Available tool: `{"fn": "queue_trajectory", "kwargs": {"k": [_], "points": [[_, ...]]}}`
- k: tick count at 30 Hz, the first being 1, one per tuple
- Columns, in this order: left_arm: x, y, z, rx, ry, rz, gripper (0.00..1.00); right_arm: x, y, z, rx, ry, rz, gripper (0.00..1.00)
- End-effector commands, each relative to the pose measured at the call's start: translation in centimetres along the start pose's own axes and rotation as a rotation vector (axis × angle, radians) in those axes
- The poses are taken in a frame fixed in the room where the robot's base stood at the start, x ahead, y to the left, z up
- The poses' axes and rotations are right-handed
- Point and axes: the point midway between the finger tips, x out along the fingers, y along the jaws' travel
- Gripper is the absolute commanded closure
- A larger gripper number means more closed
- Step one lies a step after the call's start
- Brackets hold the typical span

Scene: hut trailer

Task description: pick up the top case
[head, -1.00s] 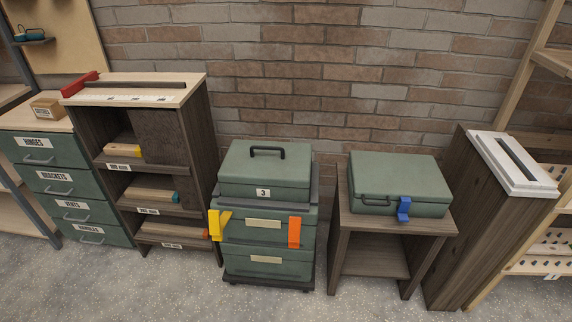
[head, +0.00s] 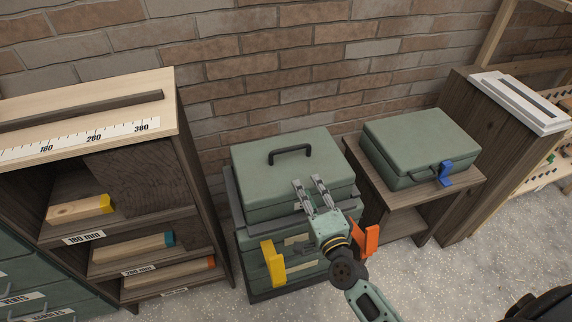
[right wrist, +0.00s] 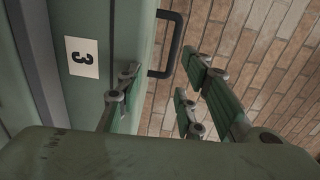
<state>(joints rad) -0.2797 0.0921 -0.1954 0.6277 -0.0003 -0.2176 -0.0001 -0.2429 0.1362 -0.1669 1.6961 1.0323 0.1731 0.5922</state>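The top case (head: 255,180) is a green case with a black handle (head: 290,153) on its lid, resting on a stack of green cases. Its handle also shows in the right wrist view (right wrist: 178,45), beside the white label "3" (right wrist: 82,57). My right gripper (head: 308,184) is open and empty, over the front part of the top case, its fingers directed toward the handle. In the head view it hides part of the case front. Whether a finger touches the case, I cannot tell. My left gripper is not in view.
The lower case has a yellow latch (head: 272,263) and an orange latch (head: 367,241). A shelf unit (head: 190,140) stands close on the left. Another green case (head: 415,140) with a blue latch sits on a small wooden stand to the right. A brick wall (head: 270,60) is behind.

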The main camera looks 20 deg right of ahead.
Motion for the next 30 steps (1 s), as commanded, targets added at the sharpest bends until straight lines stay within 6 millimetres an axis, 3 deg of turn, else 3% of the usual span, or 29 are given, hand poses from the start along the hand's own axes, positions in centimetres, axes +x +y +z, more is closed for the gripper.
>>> {"fn": "queue_trajectory", "kwargs": {"k": [3,10,30], "points": [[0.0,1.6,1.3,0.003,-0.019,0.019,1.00,0.4,-2.2,-0.4,0.062,0.013,-0.043,0.66],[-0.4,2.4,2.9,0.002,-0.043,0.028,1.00,4.0,-2.1,-0.4,0.054,0.011,-0.038,0.66],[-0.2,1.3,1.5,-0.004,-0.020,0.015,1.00,11.9,-2.2,-0.4,0.050,0.010,-0.035,0.66]]}}
